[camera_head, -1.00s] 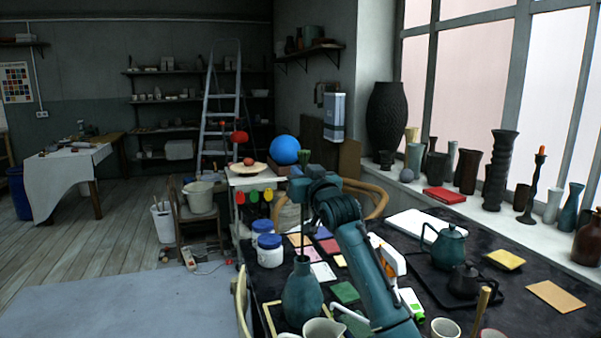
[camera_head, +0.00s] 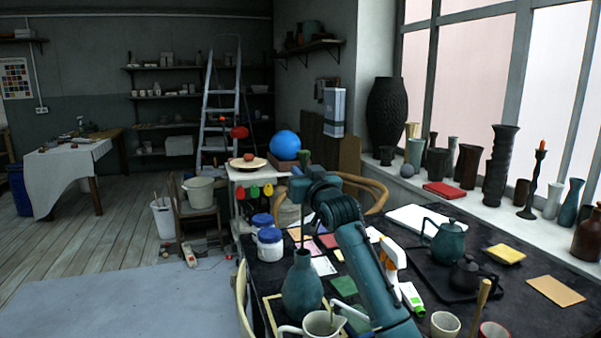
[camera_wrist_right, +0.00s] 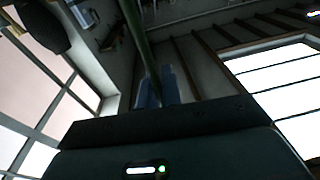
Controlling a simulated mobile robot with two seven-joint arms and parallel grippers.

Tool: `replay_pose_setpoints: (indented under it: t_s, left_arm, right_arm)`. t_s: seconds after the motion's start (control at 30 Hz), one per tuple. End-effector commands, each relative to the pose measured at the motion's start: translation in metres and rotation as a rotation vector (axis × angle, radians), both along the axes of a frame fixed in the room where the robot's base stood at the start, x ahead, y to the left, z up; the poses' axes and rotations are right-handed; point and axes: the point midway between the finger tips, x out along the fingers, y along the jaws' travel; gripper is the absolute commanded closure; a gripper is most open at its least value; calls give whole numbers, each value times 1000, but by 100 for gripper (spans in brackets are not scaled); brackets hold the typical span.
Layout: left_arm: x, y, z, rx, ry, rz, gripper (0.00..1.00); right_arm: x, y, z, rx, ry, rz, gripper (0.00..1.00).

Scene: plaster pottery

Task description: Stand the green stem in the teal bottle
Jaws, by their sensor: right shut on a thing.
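The teal bottle (camera_head: 302,291) stands upright on the dark table, low in the middle of the head view. My right gripper (camera_head: 300,188) is above it, shut on the thin green stem (camera_head: 303,158). The stem is upright, its top showing above the gripper and its lower part hanging down toward the bottle's mouth. I cannot tell whether its lower end is inside the neck or just above it. In the right wrist view the stem (camera_wrist_right: 140,40) runs up from between the fingers (camera_wrist_right: 160,88). My left gripper is not in view.
White jars with blue lids (camera_head: 269,246) stand left of the bottle. A pitcher (camera_head: 318,326) is close in front of it. A spray bottle (camera_head: 391,260), a teal teapot (camera_head: 446,243) and cups (camera_head: 445,324) are to the right. Vases line the windowsill.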

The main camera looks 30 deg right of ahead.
Motion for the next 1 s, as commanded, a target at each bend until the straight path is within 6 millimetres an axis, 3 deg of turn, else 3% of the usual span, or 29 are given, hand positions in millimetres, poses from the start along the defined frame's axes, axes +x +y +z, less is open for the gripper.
replay_pose_setpoints:
  t_s: [0.47,0.5,0.8,1.0]
  left_arm:
    - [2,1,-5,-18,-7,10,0]
    - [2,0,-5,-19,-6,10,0]
    - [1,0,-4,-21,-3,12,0]
    - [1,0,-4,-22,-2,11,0]
  right_arm:
    - [1,0,-26,2,8,0,100]
    - [0,0,-27,2,8,-1,93]
    - [0,0,-22,1,3,0,69]
    - [0,0,-21,0,2,0,69]
